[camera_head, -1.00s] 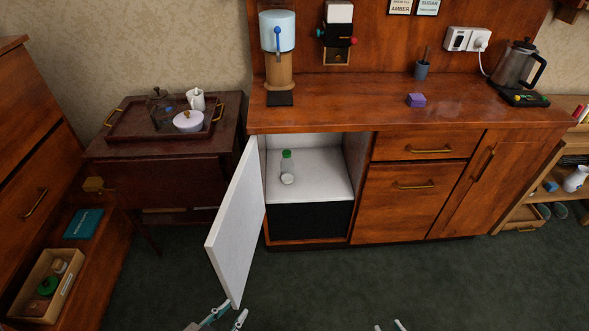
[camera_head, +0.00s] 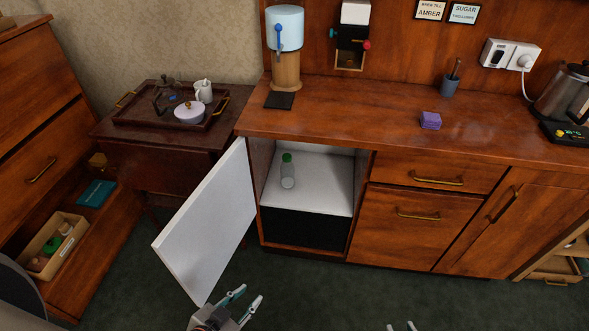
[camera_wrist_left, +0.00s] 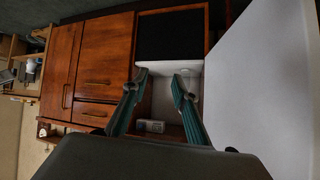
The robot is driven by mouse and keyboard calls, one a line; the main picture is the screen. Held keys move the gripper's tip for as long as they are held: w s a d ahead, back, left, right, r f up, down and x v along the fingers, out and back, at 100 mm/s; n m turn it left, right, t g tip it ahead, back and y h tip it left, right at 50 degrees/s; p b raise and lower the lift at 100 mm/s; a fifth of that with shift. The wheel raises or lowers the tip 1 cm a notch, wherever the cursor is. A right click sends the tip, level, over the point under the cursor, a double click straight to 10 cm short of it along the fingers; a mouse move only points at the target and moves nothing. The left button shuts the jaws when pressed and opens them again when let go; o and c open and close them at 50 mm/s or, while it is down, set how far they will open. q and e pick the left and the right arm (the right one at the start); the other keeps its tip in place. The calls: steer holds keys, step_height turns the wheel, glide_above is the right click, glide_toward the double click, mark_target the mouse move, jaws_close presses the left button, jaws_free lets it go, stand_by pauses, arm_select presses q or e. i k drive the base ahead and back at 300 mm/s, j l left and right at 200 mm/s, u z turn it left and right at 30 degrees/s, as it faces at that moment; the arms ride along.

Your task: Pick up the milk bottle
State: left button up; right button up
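The milk bottle (camera_head: 287,171) is clear with a green cap and stands upright on the white shelf (camera_head: 325,190) inside the open cabinet. My left gripper (camera_head: 249,296) is open and empty at the bottom of the head view, in front of and below the cabinet, apart from the bottle. In the left wrist view its fingers (camera_wrist_left: 155,85) are spread toward the cabinet opening, and I cannot make out the bottle clearly there. My right gripper (camera_head: 401,327) shows only its fingertips at the bottom edge, apart from each other.
The white cabinet door (camera_head: 208,222) stands open to the left of the opening, close to my left gripper. A purple block (camera_head: 430,121) and a water dispenser (camera_head: 285,45) are on the counter. A side table (camera_head: 130,130) with a tray is at left. The floor in front is clear.

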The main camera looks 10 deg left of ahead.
mark_target(287, 167)
steer(key=i+l, duration=0.25)
steer(key=l, duration=0.15)
steer(key=i+l+u, duration=0.15)
steer(key=i+l, duration=0.3)
steer(key=l, duration=0.3)
steer(key=i+l+u, duration=0.15)
steer(key=l, duration=0.25)
steer(key=i, duration=0.05)
